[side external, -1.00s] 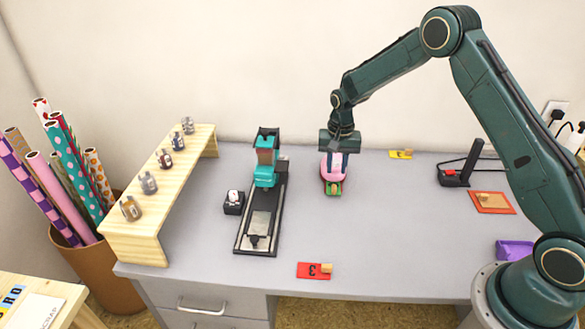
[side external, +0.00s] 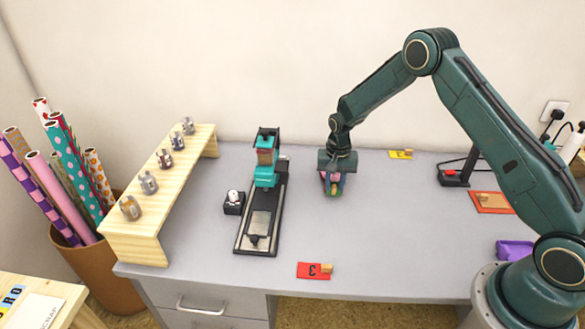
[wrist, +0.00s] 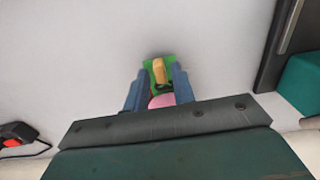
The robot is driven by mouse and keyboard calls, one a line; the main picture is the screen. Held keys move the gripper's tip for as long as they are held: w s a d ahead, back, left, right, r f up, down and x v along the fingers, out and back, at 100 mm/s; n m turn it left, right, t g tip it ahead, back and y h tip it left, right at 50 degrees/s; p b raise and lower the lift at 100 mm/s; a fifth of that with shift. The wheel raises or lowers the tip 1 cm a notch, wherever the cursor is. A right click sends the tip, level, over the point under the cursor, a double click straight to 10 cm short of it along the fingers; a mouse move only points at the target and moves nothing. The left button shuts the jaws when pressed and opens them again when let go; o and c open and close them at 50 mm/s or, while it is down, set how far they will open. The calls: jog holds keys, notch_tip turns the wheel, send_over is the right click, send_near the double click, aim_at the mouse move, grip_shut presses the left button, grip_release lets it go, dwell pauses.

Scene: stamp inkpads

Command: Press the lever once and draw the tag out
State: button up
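A pink dispenser (wrist: 162,101) stands on the grey desk, and most of it is hidden by my gripper. A green tag (wrist: 172,61) with a wooden block (wrist: 160,72) shows at its front, beyond my fingertips in the wrist view. My gripper (side external: 333,184) points straight down at the dispenser. Its two blue fingers (wrist: 158,82) stand apart, with some pink showing between them; the wooden block lies beyond that gap, not visibly gripped. The lever cannot be made out, and whether the fingers touch the dispenser is unclear.
A teal and black stamp machine (side external: 265,180) stands to the left, beside a small black block (side external: 234,203). A red tag (side external: 311,271) lies near the front edge, a yellow tag (side external: 397,154) at the back. A black device (side external: 453,178) stands right. The desk ahead of the dispenser is clear.

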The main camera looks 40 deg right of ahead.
grip_shut()
jog(key=shift+r, duration=0.1)
jog(key=shift+s+a, duration=0.1)
dwell(0.5)
jog(key=shift+s+a, duration=1.6)
jog(key=shift+s, duration=0.05)
notch_tip(320, 180, up, 6)
dwell(1.1)
